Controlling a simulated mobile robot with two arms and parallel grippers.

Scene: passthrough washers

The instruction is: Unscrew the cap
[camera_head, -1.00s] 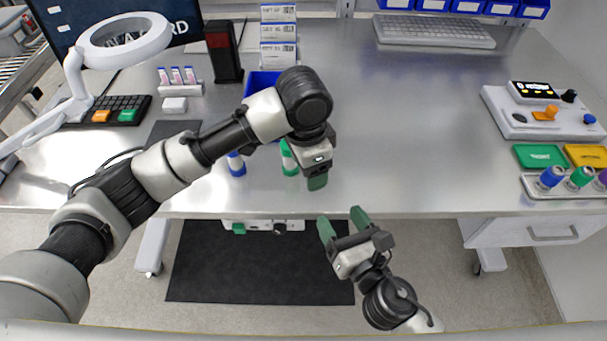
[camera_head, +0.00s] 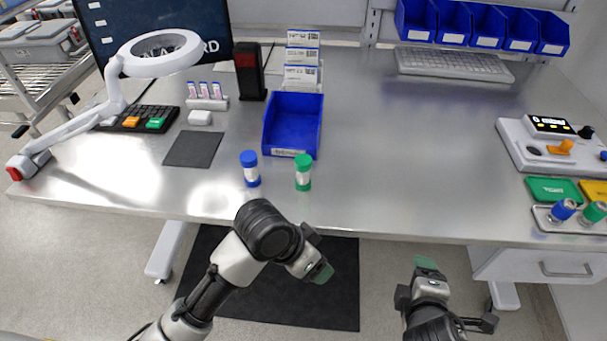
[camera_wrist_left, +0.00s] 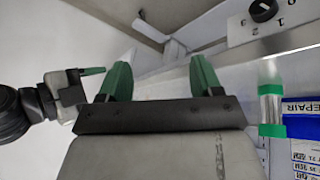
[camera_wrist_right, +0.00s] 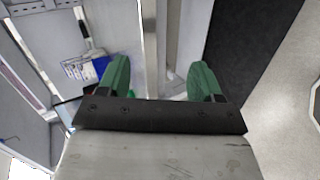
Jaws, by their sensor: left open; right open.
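A blue-capped vial (camera_head: 250,169) and a green-capped vial (camera_head: 303,172) stand upright side by side near the front edge of the steel bench (camera_head: 380,170). Both caps appear to be on. My left gripper (camera_head: 320,273) is open and empty, in front of the bench edge and apart from both vials. Its spread green fingers also show in the left wrist view (camera_wrist_left: 160,80), with a clear and green object (camera_wrist_left: 271,100) off to their right. My right gripper (camera_head: 428,264) is open and empty, farther right in front of the bench; its fingers show apart in the right wrist view (camera_wrist_right: 160,80).
A blue bin (camera_head: 293,125) stands behind the vials, with a dark mat (camera_head: 194,148) to their left. A rack (camera_head: 570,222) with capped vials, colored pads (camera_head: 552,189) and a control box (camera_head: 530,150) are at the right. The middle of the bench is clear.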

